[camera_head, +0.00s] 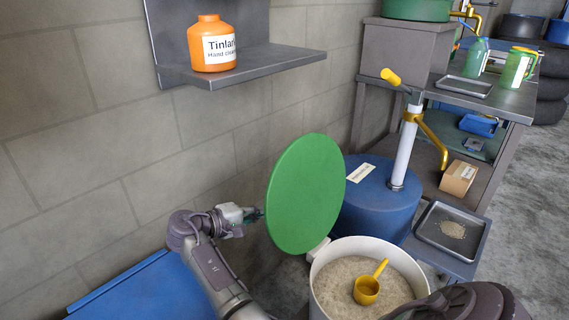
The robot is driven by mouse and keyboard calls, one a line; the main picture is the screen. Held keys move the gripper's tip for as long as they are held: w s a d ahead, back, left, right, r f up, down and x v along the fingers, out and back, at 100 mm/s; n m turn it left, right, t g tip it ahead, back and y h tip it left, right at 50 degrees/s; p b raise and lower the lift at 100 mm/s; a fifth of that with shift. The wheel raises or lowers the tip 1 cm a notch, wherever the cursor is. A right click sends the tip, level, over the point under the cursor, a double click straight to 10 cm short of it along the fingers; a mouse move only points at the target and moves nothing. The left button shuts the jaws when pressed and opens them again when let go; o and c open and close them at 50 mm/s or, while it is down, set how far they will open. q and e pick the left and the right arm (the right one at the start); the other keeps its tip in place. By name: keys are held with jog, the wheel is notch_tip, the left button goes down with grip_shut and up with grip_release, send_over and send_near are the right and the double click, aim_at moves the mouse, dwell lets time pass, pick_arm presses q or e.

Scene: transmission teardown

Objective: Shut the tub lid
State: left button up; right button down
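The tub (318,272) is a white round bucket at the bottom centre, filled with pale granular material. Its green round lid (306,195) stands open and nearly upright at the tub's back left edge, joined by a small white hinge. A yellow scoop (366,290) lies on the granules inside the tub. My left gripper (257,214) is just left of the lid, its tip near the lid's left edge and its back face. Its fingers are small and dark here, and I cannot tell whether they touch the lid. My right arm shows at the bottom right, with its gripper out of view.
A blue drum (375,205) with a yellow-handled pump (405,140) stands behind the tub. A metal tray (450,232) holding a small pile sits to the right. A wall shelf (245,64) bears an orange bottle (211,45). A blue surface (150,292) is at lower left.

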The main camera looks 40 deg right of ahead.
jog(key=w+a+r+g+h, duration=0.1)
jog(key=w+r, duration=0.1)
jog(key=r, duration=0.4)
jog(key=w+a+r+h, duration=0.2)
jog(key=w+r, duration=0.1)
jog(key=r, duration=0.3)
pick_arm(q)
jog(key=shift+s+r, duration=0.15)
jog(key=shift+r, duration=0.15)
pick_arm(e)
jog(key=s+d, duration=0.6)
jog(key=d, duration=0.4)
jog(key=shift+d+r+m, duration=0.2)
jog(key=shift+r+m, duration=0.1)
jog(key=shift+r, duration=0.1)
pick_arm(q)
jog(key=shift+a, duration=0.1)
pick_arm(e)
jog(key=shift+d, duration=0.1)
